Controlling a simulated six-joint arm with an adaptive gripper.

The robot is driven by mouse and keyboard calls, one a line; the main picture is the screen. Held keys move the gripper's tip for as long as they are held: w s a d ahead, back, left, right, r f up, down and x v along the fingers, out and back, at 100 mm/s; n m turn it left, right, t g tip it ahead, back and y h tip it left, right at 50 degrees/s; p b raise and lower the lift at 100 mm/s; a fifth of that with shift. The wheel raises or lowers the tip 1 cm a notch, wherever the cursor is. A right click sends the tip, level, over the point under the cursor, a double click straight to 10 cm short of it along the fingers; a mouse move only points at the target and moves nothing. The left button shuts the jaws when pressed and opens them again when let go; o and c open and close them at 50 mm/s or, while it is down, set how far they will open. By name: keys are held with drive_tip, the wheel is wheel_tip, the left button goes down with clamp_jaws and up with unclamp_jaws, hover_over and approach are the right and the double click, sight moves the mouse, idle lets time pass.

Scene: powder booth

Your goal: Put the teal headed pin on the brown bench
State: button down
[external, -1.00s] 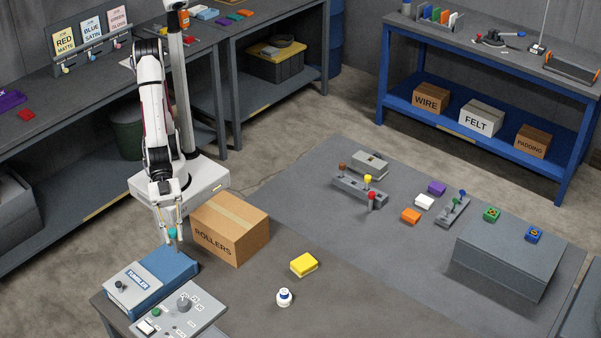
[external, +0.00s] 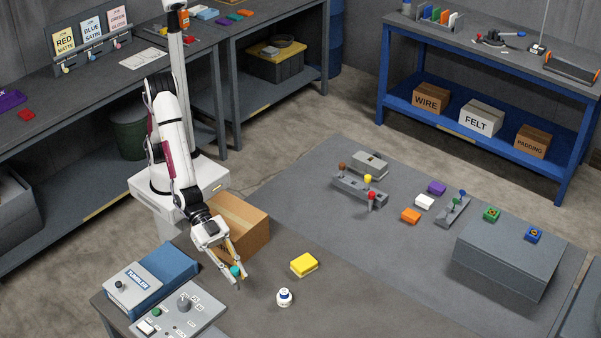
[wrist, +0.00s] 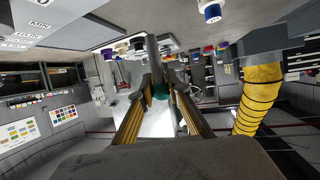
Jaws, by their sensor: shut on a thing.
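My gripper (external: 237,274) is shut on the teal headed pin (external: 236,270), holding it by the round teal head with the thin shaft pointing down. The pin hangs over the near bench (external: 340,312), whose top is a dull brownish grey, in front of the cardboard box. I cannot tell whether the pin's tip touches the surface. In the wrist view the teal head (wrist: 159,90) shows between the two fingertips (wrist: 158,84).
The ROLLERS box (external: 252,235) stands just behind my gripper. A yellow block (external: 304,264) and a white and blue bottle (external: 284,296) are to the right. The blue TUMBLER box (external: 168,265) and a control panel (external: 190,315) are to the left.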

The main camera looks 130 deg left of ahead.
drive_tip(key=w+a+r+n+y, duration=0.1)
drive_tip(key=w+r, duration=0.1)
drive_tip(key=w, duration=0.6)
drive_tip(key=shift+w+a+r, duration=0.15)
drive_tip(key=shift+a+r, duration=0.15)
drive_tip(key=shift+r, duration=0.05)
hover_over(264, 316)
wheel_tip(264, 316, down, 6)
idle(0.4)
drive_tip(key=shift+f, duration=0.15)
drive_tip(key=shift+f, duration=1.85)
drive_tip(key=shift+f, duration=0.15)
